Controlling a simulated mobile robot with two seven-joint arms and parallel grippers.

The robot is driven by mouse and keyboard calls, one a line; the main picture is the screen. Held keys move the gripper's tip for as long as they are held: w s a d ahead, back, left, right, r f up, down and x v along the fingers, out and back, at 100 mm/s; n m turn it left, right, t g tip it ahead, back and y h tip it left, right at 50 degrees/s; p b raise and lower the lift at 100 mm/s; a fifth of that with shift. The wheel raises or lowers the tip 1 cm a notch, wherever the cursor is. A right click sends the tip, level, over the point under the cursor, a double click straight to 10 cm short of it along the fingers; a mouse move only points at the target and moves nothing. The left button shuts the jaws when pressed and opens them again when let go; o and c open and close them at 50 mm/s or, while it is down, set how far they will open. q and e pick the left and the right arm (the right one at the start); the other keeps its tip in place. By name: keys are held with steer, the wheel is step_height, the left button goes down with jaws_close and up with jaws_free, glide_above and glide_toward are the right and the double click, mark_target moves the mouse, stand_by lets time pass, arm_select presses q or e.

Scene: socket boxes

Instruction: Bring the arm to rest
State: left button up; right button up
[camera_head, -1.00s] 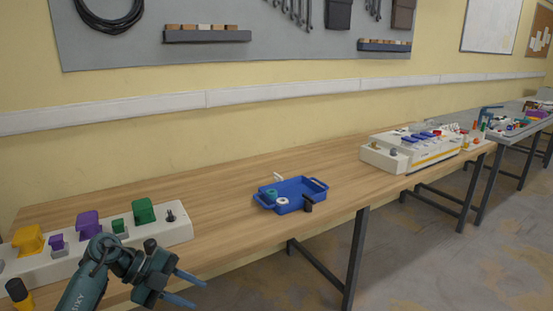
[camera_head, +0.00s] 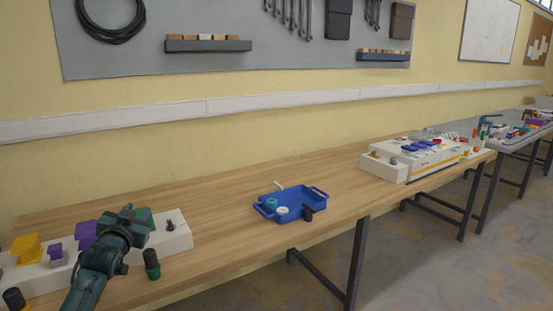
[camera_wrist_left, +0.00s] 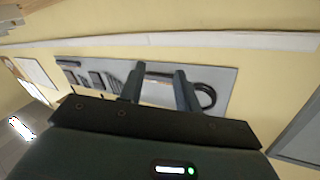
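My left arm reaches in from the lower left in the head view. Its gripper end (camera_head: 126,214) is raised in front of the white socket box (camera_head: 180,238), and the fingers are hard to make out there. In the left wrist view the two fingers of my left gripper (camera_wrist_left: 160,82) stand apart with nothing between them, and they point towards the wall board. The socket box carries a yellow block (camera_head: 26,248), purple blocks (camera_head: 85,233) and a green block (camera_head: 145,216), partly hidden by my arm. My right gripper is not in view.
A black and green peg (camera_head: 152,265) stands near the table's front edge, close to my arm. A blue tray (camera_head: 310,205) with small parts sits mid-table. A white device (camera_head: 415,160) stands farther right. The wooden table (camera_head: 235,220) between box and tray is bare.

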arm_select(q)
steer(key=s+d+f+m+g+h, duration=0.1)
steer(key=s+d+f, duration=0.3)
steer(key=f, duration=0.3)
steer(key=s+d+f+g+h, duration=0.1)
steer(key=s+d+f, duration=0.25)
steer(key=f, duration=0.25)
steer(key=s+d+f+g+h, duration=0.1)
steer(key=s+d+f, duration=0.3)
steer(key=s, duration=0.6)
steer(key=s+d+f+g+h, duration=0.1)
steer(key=s+d+f, duration=0.4)
steer(key=s, duration=0.6)
steer(key=s+d+f+g+h, duration=0.1)
steer(key=s+d+f, duration=0.4)
steer(key=s, duration=0.6)
steer(key=shift+n+g+h, duration=0.3)
steer(key=shift+g, duration=0.6)
steer(key=shift+s, duration=0.1)
